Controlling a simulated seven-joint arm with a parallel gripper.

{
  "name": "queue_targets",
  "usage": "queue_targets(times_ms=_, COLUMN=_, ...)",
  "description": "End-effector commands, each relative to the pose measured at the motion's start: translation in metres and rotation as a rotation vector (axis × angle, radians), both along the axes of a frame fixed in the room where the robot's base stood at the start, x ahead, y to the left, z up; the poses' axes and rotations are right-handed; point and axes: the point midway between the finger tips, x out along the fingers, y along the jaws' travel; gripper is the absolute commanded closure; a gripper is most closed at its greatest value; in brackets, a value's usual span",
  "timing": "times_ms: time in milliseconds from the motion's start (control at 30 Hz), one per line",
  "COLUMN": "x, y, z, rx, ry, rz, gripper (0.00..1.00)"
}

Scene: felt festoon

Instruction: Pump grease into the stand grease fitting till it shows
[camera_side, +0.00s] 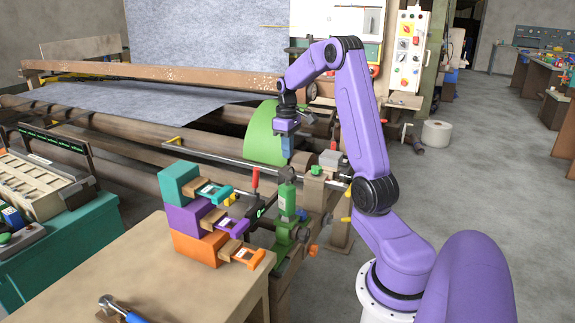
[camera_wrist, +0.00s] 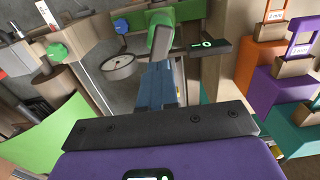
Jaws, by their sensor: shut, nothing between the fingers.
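My gripper (camera_side: 287,155) points down with its blue fingers closed together and nothing between them. It is above a green stand (camera_side: 286,232) at the front edge of the machine. The stand has a green upright piece with a dark top, just below the fingertips; a small gap or light contact, I cannot tell which. In the wrist view the closed fingers (camera_wrist: 157,88) reach toward a green rounded part (camera_wrist: 160,38) with a dark grey side. A dark plate with a small lit mark (camera_wrist: 203,44) is to its right. I cannot make out the grease fitting or any grease.
Teal (camera_side: 178,184), purple (camera_side: 186,217) and orange (camera_side: 197,248) boxes are stacked on the tan table (camera_side: 150,270), left of the stand. A red-handled lever (camera_side: 255,178) stands near it. A green disc (camera_side: 262,135) and rollers lie behind. Open floor is at right.

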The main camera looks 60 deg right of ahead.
Motion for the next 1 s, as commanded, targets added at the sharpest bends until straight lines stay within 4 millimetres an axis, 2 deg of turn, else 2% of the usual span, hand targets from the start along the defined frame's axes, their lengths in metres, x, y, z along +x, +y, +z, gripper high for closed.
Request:
queue_targets(times_ms=100, x=-0.001, y=0.000, z=-0.022, rx=0.002, ry=0.004, rz=-0.001, gripper=1.00)
queue_targets(times_ms=300, x=-0.001, y=0.000, z=-0.045, rx=0.002, ry=0.002, rz=0.000, gripper=1.00)
queue_targets(times_ms=500, x=0.000, y=0.000, z=-0.053, rx=0.000, ry=0.000, rz=0.000, gripper=1.00)
queue_targets(times_ms=833, x=0.000, y=0.000, z=-0.055, rx=0.000, ry=0.000, rz=0.000, gripper=1.00)
queue_targets(times_ms=1000, x=0.000, y=0.000, z=-0.073, rx=0.002, ry=0.003, rz=0.000, gripper=1.00)
